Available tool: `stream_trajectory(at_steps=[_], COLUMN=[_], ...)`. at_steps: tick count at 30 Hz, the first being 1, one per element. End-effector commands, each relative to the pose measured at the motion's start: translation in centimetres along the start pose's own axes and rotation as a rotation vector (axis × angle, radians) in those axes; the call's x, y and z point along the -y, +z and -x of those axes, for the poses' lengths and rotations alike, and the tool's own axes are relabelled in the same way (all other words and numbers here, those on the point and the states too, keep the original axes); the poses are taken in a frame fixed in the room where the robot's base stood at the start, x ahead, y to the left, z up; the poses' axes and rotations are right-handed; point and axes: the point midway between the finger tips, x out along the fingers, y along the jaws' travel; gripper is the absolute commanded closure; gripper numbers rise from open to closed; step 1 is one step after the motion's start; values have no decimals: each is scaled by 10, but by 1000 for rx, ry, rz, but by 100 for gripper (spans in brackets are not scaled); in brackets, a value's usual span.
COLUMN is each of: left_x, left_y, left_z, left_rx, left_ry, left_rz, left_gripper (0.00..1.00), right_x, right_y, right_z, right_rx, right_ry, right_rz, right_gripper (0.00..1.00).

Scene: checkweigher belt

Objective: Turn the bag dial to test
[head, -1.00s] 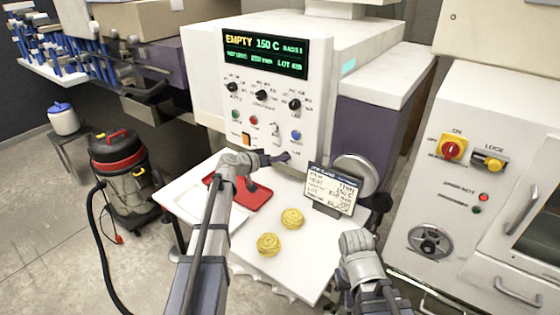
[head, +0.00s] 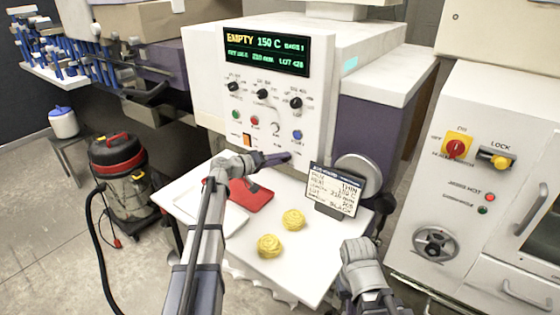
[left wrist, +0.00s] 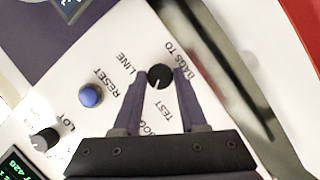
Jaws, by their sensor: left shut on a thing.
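The bag dial (left wrist: 160,76) is a small black knob low on the white panel, under the words BAGS TO, with LINE and TEST labels beside it. In the left wrist view my left gripper (left wrist: 160,83) has its two purple fingers on either side of the knob, shut on it. The knob's white mark points down in that view, toward the side where TEST is printed. In the head view my left gripper (head: 287,157) reaches the bottom of the panel (head: 215,95) and hides the dial.
Above the dial are a blue RESET button (left wrist: 90,95), other knobs and a display (head: 266,52) reading EMPTY 150 C. A white table holds a red tray (head: 252,200), two yellow bundles (head: 293,219) and a lettered card (head: 335,190). A vacuum cleaner (head: 118,180) stands left.

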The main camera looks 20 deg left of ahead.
Motion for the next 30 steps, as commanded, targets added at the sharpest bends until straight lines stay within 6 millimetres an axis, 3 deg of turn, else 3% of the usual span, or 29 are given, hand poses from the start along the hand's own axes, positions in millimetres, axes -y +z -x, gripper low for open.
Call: stream_trajectory(at_steps=[11, 12, 19, 26, 30], left_x=[0, 0, 0, 0, -1], left_y=[1, 1, 1, 0, 0], left_z=[0, 0, 0, 1, 13], left_rx=[3, 3, 1, 0, -1], left_ry=[0, 0, 1, 1, 1], left_rz=[3, 3, 3, 3, 4], left_gripper=[100, 54, 28, 28, 28], right_x=[0, 0, 0, 0, 0], right_y=[0, 0, 0, 0, 0], right_z=[0, 0, 0, 0, 3], right_rx=[0, 0, 0, 0, 0], right_ry=[0, 0, 0, 0, 0], right_rz=[0, 0, 0, 0, 0], right_gripper=[100, 100, 100, 100, 100])
